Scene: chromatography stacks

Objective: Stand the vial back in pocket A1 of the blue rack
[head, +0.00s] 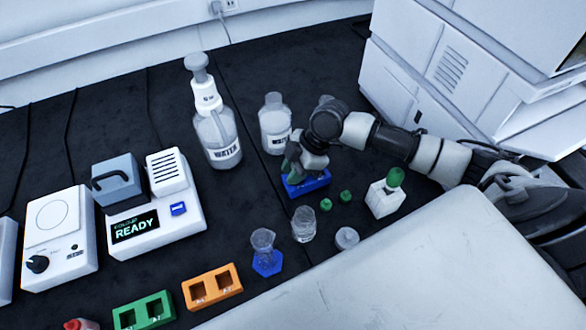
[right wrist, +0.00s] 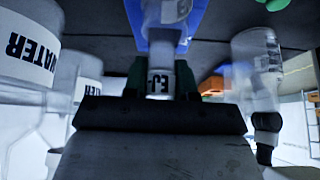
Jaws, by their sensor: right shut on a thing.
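My right gripper (head: 303,163) is directly over the blue rack (head: 312,186) in the head view and hides much of it. In the right wrist view the gripper (right wrist: 160,82) is shut on a small clear vial (right wrist: 158,85) with a dark-lettered label. The blue rack (right wrist: 134,14) shows just beyond the fingers, with another clear labelled glass (right wrist: 168,12) in front of or in it. The held vial is hidden in the head view. I cannot tell whether its base is inside a pocket, or which pocket. My left gripper is not in view.
Water bottles (head: 217,138) (head: 274,125) stand behind and left of the rack. Two green caps (head: 326,204) and a white block with a green top (head: 384,197) are to its right. Beakers (head: 303,226) stand in front. Green (head: 145,309) and orange (head: 212,287) racks lie front left.

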